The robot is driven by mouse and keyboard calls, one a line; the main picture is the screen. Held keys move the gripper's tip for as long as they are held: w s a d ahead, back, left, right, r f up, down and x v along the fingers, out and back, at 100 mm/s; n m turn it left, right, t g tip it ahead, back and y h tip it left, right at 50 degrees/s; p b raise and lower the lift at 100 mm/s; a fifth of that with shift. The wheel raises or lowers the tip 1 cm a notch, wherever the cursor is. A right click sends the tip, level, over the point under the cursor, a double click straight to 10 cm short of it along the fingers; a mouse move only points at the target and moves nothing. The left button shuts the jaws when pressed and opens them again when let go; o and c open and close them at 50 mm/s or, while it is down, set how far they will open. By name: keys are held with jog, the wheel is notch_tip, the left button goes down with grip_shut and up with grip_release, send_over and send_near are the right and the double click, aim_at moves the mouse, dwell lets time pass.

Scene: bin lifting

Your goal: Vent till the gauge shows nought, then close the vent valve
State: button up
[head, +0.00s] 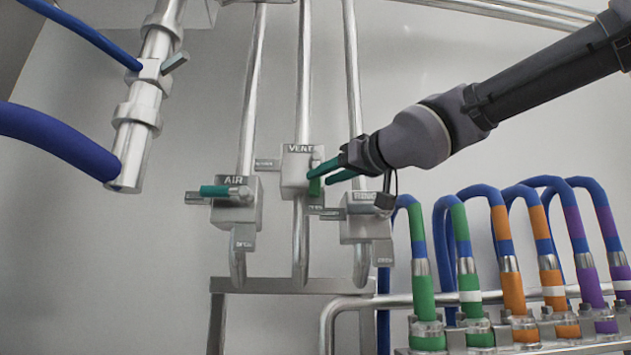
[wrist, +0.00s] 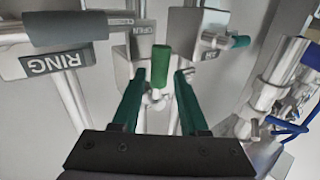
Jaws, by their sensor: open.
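The vent valve is a pale block (head: 297,168) marked VENT on the middle pipe. Its green handle (head: 314,187) also shows in the wrist view (wrist: 161,62). My gripper (head: 320,176) is open at the front of the block. In the wrist view, its two teal fingers (wrist: 160,76) stand on either side of the handle, with a gap on each side, so it is not gripped. The handle's exact setting is hard to tell; an OPEN plate (wrist: 141,44) shows beside it in the wrist view. No gauge can be made out in either view.
The AIR valve (head: 235,207) with a teal handle is left of the vent valve. The RING valve (head: 365,222) with a grey handle is close below my gripper. Several banded hoses (head: 466,262) stand at right. A blue hose (head: 60,140) hangs at left.

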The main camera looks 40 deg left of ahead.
aim_at(319, 179)
jog(key=shift+x, duration=1.85)
grip_shut()
